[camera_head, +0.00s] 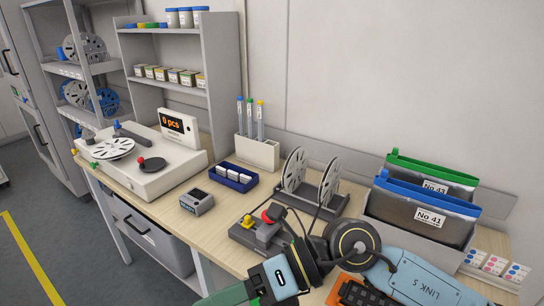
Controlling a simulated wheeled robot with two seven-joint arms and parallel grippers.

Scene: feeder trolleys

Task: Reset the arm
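My arm with a pale blue link marked LINK 5 (420,277) comes in from the lower right, with a round dark joint (354,241) at its end. Black curved wrist parts and a pale blue block (281,277) lie left of that joint, at the bottom of the view. A green piece (228,296) shows at the bottom edge beside the block. I cannot make out any fingertips there, so whether this gripper is open or shut is hidden. I see no gripper coming in from the left. The arm parts hang in front of the bench's near edge and cover part of it.
On the bench (205,222) stand a white reel machine (150,175), a dark blue tray (232,178), a pen holder (258,152), a reel stand (312,200), a grey fixture with a red knob (258,235) and a bin with files (415,240). Shelves stand behind at left.

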